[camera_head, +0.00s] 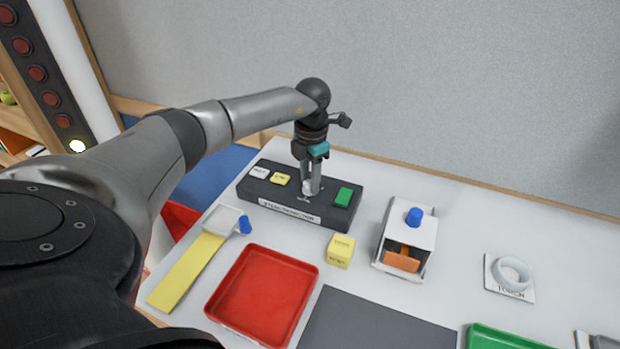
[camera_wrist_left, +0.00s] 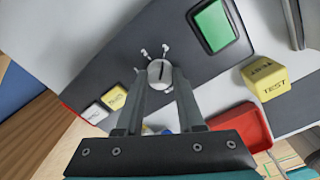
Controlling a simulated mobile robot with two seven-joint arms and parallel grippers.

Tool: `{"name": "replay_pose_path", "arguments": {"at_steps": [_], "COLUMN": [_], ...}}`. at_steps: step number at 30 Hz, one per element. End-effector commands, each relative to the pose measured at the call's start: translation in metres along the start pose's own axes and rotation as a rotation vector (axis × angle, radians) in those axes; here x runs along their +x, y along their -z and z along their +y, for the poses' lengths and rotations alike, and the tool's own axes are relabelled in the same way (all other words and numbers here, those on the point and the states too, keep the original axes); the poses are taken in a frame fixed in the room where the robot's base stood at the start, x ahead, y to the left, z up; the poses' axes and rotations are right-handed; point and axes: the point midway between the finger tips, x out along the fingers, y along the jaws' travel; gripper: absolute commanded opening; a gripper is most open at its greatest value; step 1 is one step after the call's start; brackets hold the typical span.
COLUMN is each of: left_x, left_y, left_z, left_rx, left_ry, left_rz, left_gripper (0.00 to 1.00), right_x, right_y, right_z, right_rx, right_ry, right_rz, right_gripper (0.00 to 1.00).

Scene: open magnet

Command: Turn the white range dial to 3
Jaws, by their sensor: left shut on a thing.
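The white range dial (camera_wrist_left: 159,73) sits on the dark control box (camera_head: 252,195), with a dark pointer line on its face and small white marks around it. In the head view the dial (camera_head: 307,187) is mostly hidden by my left gripper (camera_head: 312,190). My left gripper points down from above and is shut on the dial; in the left wrist view its fingertips (camera_wrist_left: 160,92) lie on either side of the dial. I cannot read which number the pointer is at. My right gripper is not in view.
A green button (camera_head: 343,196) is right of the dial, and white (camera_head: 259,172) and yellow (camera_head: 280,179) buttons are left. A red tray (camera_head: 262,330), a yellow cube (camera_head: 340,250) and a white box with a blue knob (camera_head: 414,217) stand in front.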

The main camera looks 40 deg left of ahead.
Motion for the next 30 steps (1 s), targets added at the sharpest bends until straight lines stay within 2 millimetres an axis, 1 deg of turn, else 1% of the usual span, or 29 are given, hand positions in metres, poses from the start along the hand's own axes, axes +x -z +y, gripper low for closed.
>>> {"name": "replay_pose_path", "arguments": {"at_steps": [5, 6, 13, 20, 23, 26, 29, 30], "left_x": [-0.001, -0.001, -0.001, 0.000, -0.004, -0.016, -0.036, -0.045], "left_y": [0.000, 0.000, 0.000, 0.000, 0.000, -0.001, -0.001, -0.001], "left_z": [0.001, 0.001, 0.000, 0.000, 0.000, 0.001, 0.001, 0.001], "left_rx": [0.002, 0.002, 0.000, 0.000, 0.000, 0.000, 0.000, 0.000], "left_ry": [-0.003, -0.003, -0.002, -0.001, -0.001, -0.002, -0.004, -0.004], "left_rz": [-0.002, -0.002, -0.001, 0.000, -0.001, -0.004, -0.005, -0.006], "left_gripper": [0.00, 0.40, 0.66, 0.67, 0.67, 0.67, 0.67, 0.67], "right_x": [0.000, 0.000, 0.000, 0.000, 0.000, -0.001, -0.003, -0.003], "right_y": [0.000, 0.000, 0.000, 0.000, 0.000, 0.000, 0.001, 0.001], "right_z": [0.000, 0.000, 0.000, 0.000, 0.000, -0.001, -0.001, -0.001], "right_rx": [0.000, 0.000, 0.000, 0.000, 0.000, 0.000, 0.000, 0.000], "right_ry": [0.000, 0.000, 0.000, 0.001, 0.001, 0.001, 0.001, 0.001], "right_rz": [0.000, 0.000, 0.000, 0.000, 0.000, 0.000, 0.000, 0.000], "right_gripper": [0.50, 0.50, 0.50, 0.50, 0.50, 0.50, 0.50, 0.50]}}
